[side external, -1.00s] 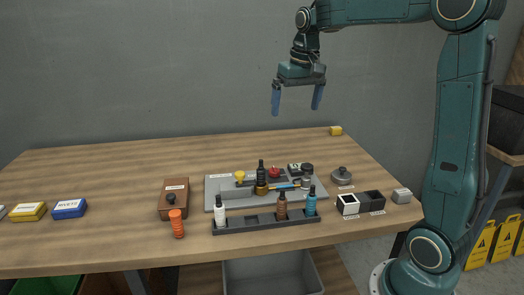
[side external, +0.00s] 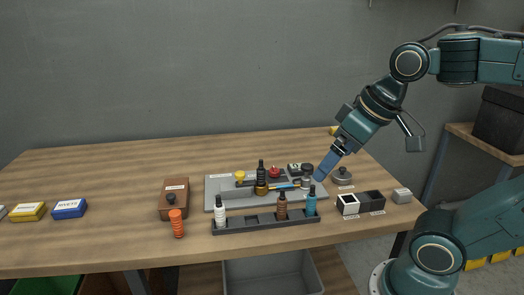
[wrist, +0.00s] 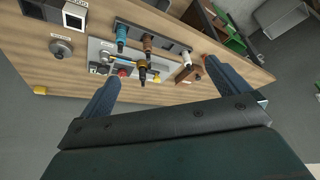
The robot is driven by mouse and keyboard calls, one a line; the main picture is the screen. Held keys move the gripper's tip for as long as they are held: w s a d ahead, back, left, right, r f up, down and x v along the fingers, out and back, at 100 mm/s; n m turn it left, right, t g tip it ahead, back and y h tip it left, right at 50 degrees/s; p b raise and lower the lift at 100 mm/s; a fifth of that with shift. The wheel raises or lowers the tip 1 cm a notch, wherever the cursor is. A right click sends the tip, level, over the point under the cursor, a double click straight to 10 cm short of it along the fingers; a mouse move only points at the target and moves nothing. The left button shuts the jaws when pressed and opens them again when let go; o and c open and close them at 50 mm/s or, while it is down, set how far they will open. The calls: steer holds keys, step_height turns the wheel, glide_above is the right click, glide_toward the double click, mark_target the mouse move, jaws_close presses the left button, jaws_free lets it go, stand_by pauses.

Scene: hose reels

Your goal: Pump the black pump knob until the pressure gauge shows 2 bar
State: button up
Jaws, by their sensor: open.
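A black knob stands on a gold-brown base on the grey panel (side external: 213,192); I take it as the black pump knob (side external: 261,168). It also shows in the wrist view (wrist: 142,66), between the fingers in the picture but beyond them. The pressure gauge and its reading are too small to make out; a small dark unit (side external: 294,168) and a round black-topped part (side external: 307,168) stand at the panel's back right. My gripper (side external: 322,174) is tilted down-left over the panel's right side. In the wrist view my gripper (wrist: 160,72) is open and empty, fingers wide apart.
A dark rack (side external: 235,225) with white, brown and blue bottles stands in front. A grey lidded disc (side external: 342,175) and black-and-white boxes (side external: 348,205) are to the right. A brown box (side external: 172,205) and orange stack (side external: 177,224) stand left. The back-left table is clear.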

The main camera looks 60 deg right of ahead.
steer(key=shift+s+a+f+n, duration=0.15)
steer(key=shift+s+a+f, duration=0.1)
steer(key=shift+s+f, duration=0.3)
steer(key=shift+s+a+f+n, duration=0.15)
steer(key=shift+s+a+f, duration=0.15)
steer(key=shift+s, duration=0.3)
jaws_close()
stand_by(0.9)
